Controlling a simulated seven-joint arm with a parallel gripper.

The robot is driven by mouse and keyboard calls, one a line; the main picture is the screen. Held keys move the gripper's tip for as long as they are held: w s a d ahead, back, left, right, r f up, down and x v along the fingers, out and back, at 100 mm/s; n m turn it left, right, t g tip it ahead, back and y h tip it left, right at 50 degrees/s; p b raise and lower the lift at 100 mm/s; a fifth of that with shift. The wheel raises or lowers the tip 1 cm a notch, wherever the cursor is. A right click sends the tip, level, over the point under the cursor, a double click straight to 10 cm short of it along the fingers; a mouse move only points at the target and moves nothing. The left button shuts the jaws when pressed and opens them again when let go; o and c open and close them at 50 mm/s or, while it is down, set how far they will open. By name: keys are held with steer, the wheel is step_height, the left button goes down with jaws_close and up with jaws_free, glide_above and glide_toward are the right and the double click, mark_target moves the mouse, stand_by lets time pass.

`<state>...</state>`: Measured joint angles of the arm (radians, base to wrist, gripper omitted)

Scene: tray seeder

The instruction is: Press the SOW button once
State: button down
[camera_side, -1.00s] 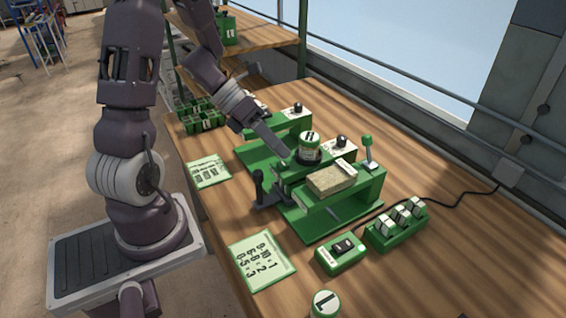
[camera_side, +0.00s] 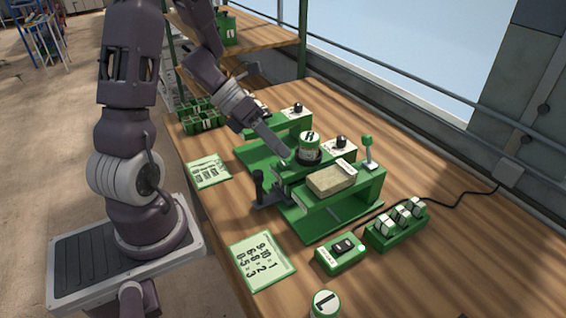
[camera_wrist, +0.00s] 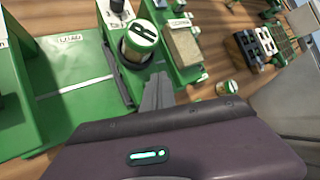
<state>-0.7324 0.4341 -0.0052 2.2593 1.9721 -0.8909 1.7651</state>
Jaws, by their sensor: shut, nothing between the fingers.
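My gripper (camera_side: 284,152) is shut and empty, its tip just left of a green-and-cream canister (camera_side: 309,150) lidded "R" on the green seeder machine. In the wrist view my closed fingers (camera_wrist: 160,88) point at the machine, just below the canister (camera_wrist: 138,46). Dark knobs stand on white plates: one behind the canister to its right (camera_side: 341,142), one farther back (camera_side: 298,107). A small green box (camera_side: 341,254) with a dark switch sits at the front. The labels are too small to read, so I cannot tell which control is SOW.
A tan block (camera_side: 331,179) lies on the machine. A green-knobbed lever (camera_side: 368,152) stands right of it, a dark handle (camera_side: 259,184) left. A block of white switches (camera_side: 396,226), a number card (camera_side: 262,260) and an "L" canister (camera_side: 325,303) are nearer. The right tabletop is mostly clear.

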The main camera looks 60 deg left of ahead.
mark_target(279, 162)
steer(key=shift+f, duration=0.15)
stand_by(0.7)
steer(key=shift+f, duration=0.25)
steer(key=shift+f, duration=0.5)
stand_by(0.6)
steer(key=shift+r, duration=0.95)
steer(key=shift+r, duration=2.5)
